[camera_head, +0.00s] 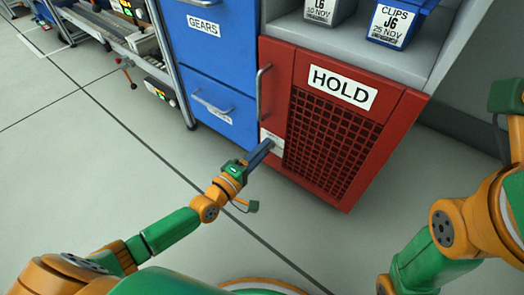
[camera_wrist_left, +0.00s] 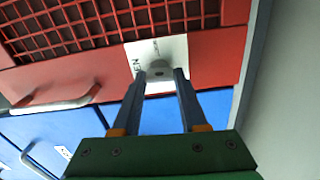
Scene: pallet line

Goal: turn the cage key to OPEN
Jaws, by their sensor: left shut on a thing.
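The red cage (camera_head: 300,80) has a HOLD sign and a dark mesh front. A white plate (camera_head: 277,146) sits low at the left of its front. In the left wrist view the plate (camera_wrist_left: 177,48) shows letters ending in "EN", partly hidden. The grey cage key (camera_wrist_left: 159,70) stands out from this plate between my fingertips. My left gripper (camera_head: 265,147) reaches the plate and is shut on the key; it also shows in the left wrist view (camera_wrist_left: 160,78). The key's turn angle is not clear. My right arm is at the right edge, its fingers out of view.
A vertical handle (camera_head: 261,92) is on the cage front above the plate. Blue drawers (camera_head: 222,65) stand left of the cage. A grey shelf (camera_head: 340,38) above holds labelled bins, one marked CLIPS (camera_head: 393,22). The floor in front is clear.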

